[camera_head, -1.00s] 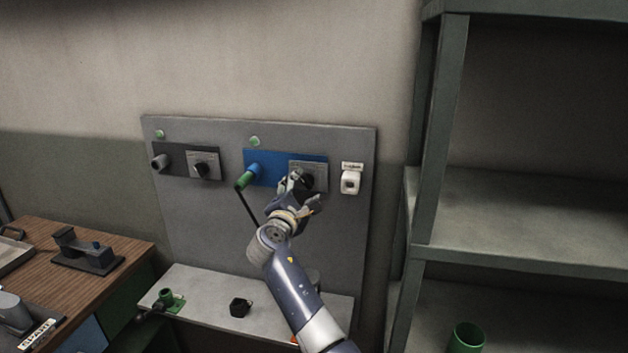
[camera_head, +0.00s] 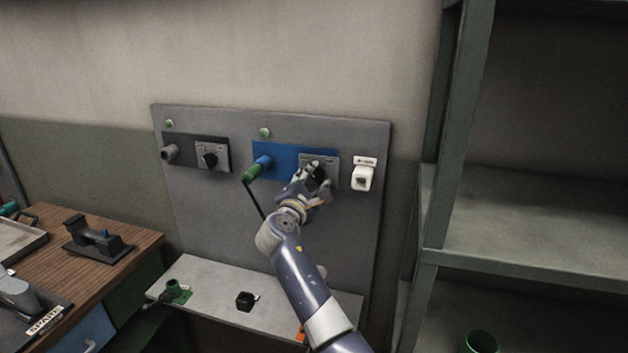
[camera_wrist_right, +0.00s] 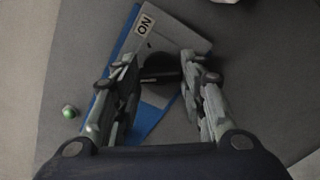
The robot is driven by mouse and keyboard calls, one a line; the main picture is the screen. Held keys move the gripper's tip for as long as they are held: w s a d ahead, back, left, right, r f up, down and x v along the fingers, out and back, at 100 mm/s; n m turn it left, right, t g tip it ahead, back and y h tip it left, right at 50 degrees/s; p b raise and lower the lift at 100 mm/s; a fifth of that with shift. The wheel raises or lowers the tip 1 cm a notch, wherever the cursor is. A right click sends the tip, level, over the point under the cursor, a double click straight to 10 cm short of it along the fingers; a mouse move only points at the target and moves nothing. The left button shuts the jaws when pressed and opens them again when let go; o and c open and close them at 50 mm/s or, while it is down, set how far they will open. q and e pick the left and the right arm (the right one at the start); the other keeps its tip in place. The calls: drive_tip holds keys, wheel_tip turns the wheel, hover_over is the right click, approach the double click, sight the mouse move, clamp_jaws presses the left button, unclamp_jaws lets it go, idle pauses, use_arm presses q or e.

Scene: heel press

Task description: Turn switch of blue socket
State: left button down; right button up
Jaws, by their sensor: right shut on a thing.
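The blue socket (camera_head: 292,151) is a blue plate on the upper right of the grey wall panel. A green plug (camera_head: 252,173) with a black cable sits in its blue outlet at the left. Its switch (camera_head: 333,161) is a grey plate with a black knob, partly hidden by my right gripper (camera_head: 314,178). In the right wrist view the black knob (camera_wrist_right: 160,68) lies between the two fingers (camera_wrist_right: 158,82), under a white "ON" label. My right gripper is shut on the knob. My left gripper is not in view.
A black socket (camera_head: 190,150) with a similar knob is at the left. A white holder (camera_head: 363,176) is close right of the blue socket. Below is a grey ledge (camera_head: 215,290) with a green part and a black block. Grey shelves (camera_head: 490,205) stand at the right.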

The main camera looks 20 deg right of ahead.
drive_tip(key=shift+d+m+b, duration=0.1)
drive_tip(key=shift+m+b, duration=0.6)
drive_tip(key=shift+b, duration=0.35)
drive_tip(key=m+b, duration=0.8)
drive_tip(key=b, duration=0.1)
drive_tip(key=shift+r, duration=0.15)
drive_tip(key=m+b, duration=0.3)
drive_tip(key=shift+r+m, duration=0.1)
drive_tip(key=shift+m, duration=0.2)
drive_tip(key=shift+r+m+b, duration=0.1)
drive_tip(key=shift+m+b, duration=0.25)
drive_tip(key=shift+m, duration=0.15)
drive_tip(key=o, duration=1.1)
drive_tip(key=shift+w+d, duration=0.1)
drive_tip(key=shift+w, duration=0.05)
drive_tip(key=shift+c, duration=0.2)
drive_tip(key=shift+f, duration=0.25)
